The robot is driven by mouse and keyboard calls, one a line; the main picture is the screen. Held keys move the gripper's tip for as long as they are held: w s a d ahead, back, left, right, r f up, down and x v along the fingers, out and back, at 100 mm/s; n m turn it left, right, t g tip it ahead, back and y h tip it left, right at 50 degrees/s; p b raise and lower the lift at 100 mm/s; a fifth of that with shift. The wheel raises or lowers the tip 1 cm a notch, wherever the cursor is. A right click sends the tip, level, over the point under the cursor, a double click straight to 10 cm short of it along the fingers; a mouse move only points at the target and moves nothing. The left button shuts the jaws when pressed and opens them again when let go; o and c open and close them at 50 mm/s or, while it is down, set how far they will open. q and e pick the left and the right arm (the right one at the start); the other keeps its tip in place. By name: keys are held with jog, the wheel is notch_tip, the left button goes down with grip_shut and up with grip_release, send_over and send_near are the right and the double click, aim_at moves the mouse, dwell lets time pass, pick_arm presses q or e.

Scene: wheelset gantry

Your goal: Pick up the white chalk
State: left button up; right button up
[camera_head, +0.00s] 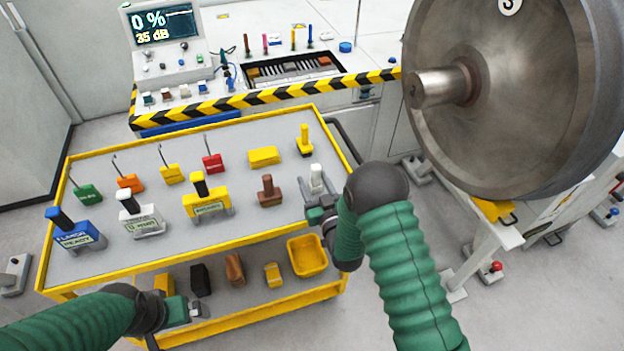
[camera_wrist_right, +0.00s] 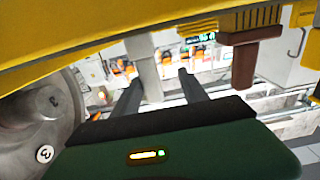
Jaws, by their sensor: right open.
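The white chalk (camera_head: 317,178) stands upright near the right edge of the yellow-rimmed cart's top. Its lower part is hidden by my right gripper (camera_head: 318,208), which is close in front of it. In the right wrist view, the pale chalk (camera_wrist_right: 148,68) shows between the two dark fingers of the right gripper (camera_wrist_right: 162,88). The fingers are apart, with a gap on the chalk's right side; I cannot tell whether the left finger touches it. My left gripper (camera_head: 190,311) is low at the cart's front edge, and its jaws are too small to read.
A brown block with a handle (camera_head: 269,191) stands just left of the chalk; it shows in the wrist view (camera_wrist_right: 250,60). A yellow handled piece (camera_head: 304,142) is behind. The cart (camera_head: 100,146) holds several tools. A large metal wheel (camera_head: 510,95) is at right.

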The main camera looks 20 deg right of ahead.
jog(key=w, duration=0.2)
jog(key=shift+w+f, duration=0.1)
jog(key=shift+w, duration=0.25)
jog(key=w+d, duration=0.1)
jog(key=w+d+f, duration=0.1)
jog(key=w, duration=0.1)
jog(key=shift+d+p, duration=0.25)
jog(key=shift+p, duration=0.05)
jog(key=shift+s+a+r, duration=0.1)
jog(key=shift+a+r, duration=0.05)
jog(key=shift+a, duration=0.05)
jog(key=shift+c, duration=0.3)
jog(key=shift+a+r, duration=0.15)
jog(key=shift+a, duration=0.75)
jog(key=c, duration=0.7)
jog(key=shift+c, duration=1.2)
jog(key=shift+d, duration=0.25)
grip_shut()
pick_arm(q)
jog(key=shift+d+r, duration=0.45)
jog(key=shift+d, duration=0.3)
pick_arm(e)
jog(key=shift+d, duration=0.45)
